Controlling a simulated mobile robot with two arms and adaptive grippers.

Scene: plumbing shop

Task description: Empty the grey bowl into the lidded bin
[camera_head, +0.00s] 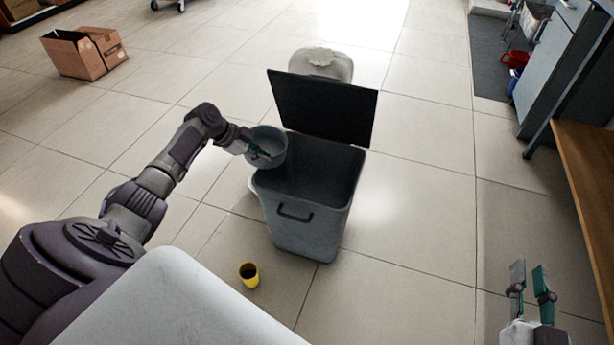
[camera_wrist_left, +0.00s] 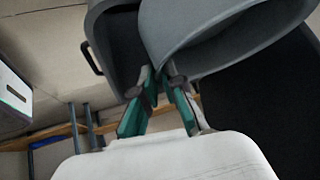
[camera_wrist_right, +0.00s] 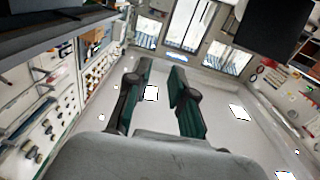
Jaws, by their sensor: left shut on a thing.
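The grey bowl (camera_head: 269,143) is held at the left rim of the grey bin (camera_head: 304,232), tilted with its opening toward my camera. My left gripper (camera_head: 258,154) is shut on the bowl's wall; the left wrist view shows the fingers (camera_wrist_left: 160,88) at the bowl's edge (camera_wrist_left: 215,62). The bin's dark lid (camera_head: 322,107) stands open at the back. The bin's inside looks dark and I cannot make out its contents. I cannot tell what is in the bowl. My right gripper (camera_head: 530,282) is open and empty at the lower right, far from the bin.
A small yellow cup (camera_head: 249,275) is on the floor in front of the bin. A grey rounded object (camera_head: 321,64) stands behind the lid. A cardboard box (camera_head: 84,53) lies at the upper left. A wooden bench (camera_head: 587,185) edges the right side. The floor between is clear.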

